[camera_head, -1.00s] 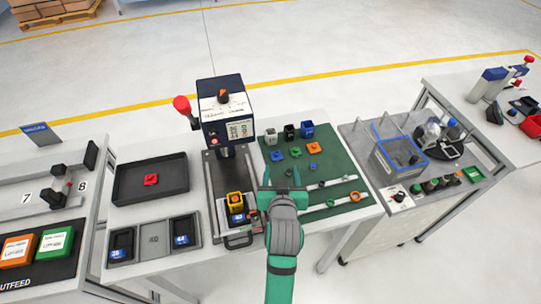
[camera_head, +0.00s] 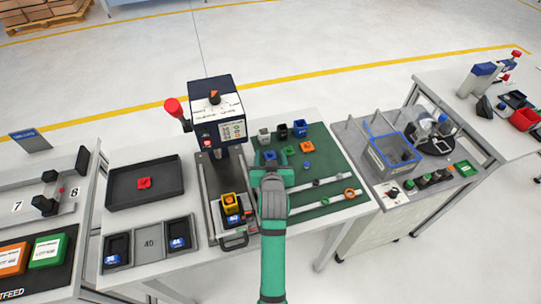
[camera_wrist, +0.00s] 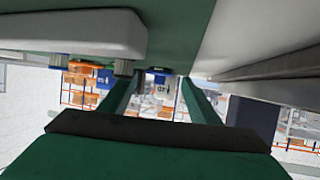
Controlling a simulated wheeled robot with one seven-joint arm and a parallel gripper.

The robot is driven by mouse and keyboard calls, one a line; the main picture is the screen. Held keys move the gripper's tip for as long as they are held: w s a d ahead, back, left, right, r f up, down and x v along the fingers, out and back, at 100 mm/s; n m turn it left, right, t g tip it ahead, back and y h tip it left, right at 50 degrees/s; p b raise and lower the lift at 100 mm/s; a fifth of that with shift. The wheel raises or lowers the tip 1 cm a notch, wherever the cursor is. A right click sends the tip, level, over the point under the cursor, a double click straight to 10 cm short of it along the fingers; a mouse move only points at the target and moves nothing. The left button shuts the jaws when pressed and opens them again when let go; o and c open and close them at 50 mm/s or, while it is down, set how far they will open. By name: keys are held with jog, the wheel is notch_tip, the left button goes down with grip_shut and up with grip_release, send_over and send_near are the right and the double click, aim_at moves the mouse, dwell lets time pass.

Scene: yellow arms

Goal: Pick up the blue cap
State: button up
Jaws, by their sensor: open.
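On the green mat (camera_head: 329,178), a blue square piece (camera_head: 270,155) lies left of two orange pieces, and a small round blue piece (camera_head: 306,165) lies farther right. I cannot tell for certain which is the blue cap. My gripper (camera_head: 271,167) is over the mat's left part, just in front of the blue square piece. My own wrist hides most of its fingers. In the wrist view the two green fingers (camera_wrist: 157,82) are apart. Blue and white patches show between and beside them, too unclear to identify.
A dark press with a red knob (camera_head: 173,107) stands left of the mat, with a yellow block (camera_head: 229,201) in front. Several small bins, one of them blue (camera_head: 299,129), line the mat's back. Light rails (camera_head: 318,182) cross the mat at right.

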jog(key=c, duration=1.2)
